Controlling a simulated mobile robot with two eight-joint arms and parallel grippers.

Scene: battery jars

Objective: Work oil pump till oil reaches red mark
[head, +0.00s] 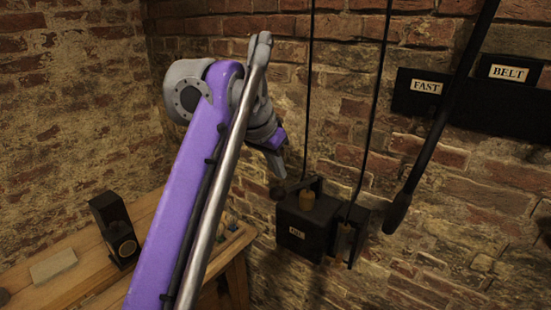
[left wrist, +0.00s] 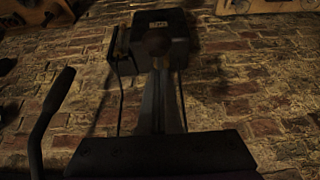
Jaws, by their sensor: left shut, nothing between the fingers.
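The oil pump (head: 305,235) is a black box on the brick wall with a small pale label and a brass cap (head: 307,200) on top. A dark handle with a round knob (head: 277,191) sticks out at its upper left. A small sight glass (head: 344,240) is at its right; oil level and red mark are too small and dark to tell. My left gripper (head: 281,172) is shut and empty close by the knob; I cannot tell if it touches. In the left wrist view the shut fingers (left wrist: 160,95) point at the knob (left wrist: 157,44) and pump box (left wrist: 180,38). My right gripper is not in view.
Thin black pipes run up from the pump. A wooden bench (head: 80,275) with a black box (head: 115,232) stands at lower left.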

